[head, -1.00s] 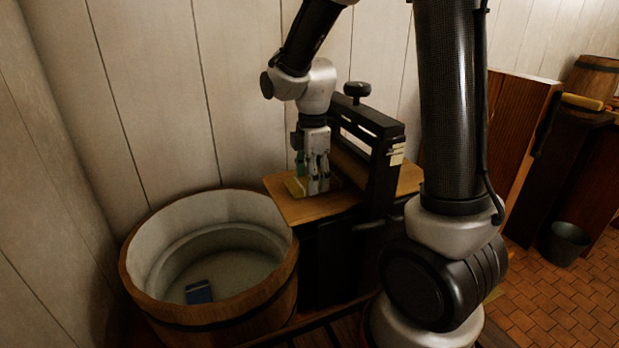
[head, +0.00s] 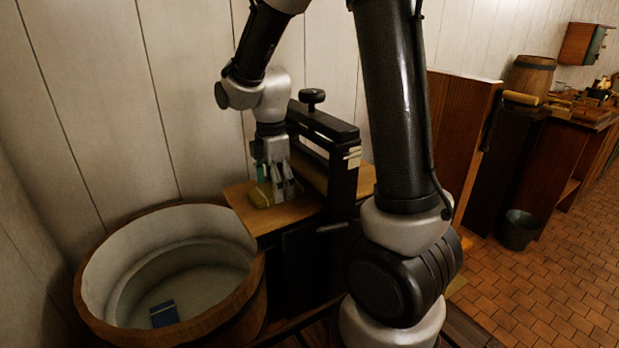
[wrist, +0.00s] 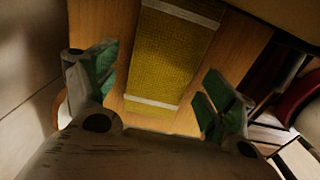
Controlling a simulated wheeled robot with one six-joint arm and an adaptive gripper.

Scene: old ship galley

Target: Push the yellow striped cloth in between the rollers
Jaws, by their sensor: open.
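The yellow cloth (wrist: 172,50) with pale stripes lies on the wooden feed board (head: 290,214) of the wringer. In the wrist view it lies between the two green-padded fingers of my gripper (wrist: 155,88), with a gap on each side. In the head view my gripper (head: 274,184) points down close over the cloth (head: 262,196) and partly hides it. My gripper is open. The wringer's dark frame (head: 343,185) with a black knob on top stands to the right of my gripper. The rollers are mostly hidden behind the frame.
A wooden tub (head: 258,290) with a blue object (head: 164,314) in it stands left of the board. The plank wall (head: 190,90) is close behind. A wooden panel (head: 450,125), a bucket (head: 517,229) and a cluttered counter are at the right.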

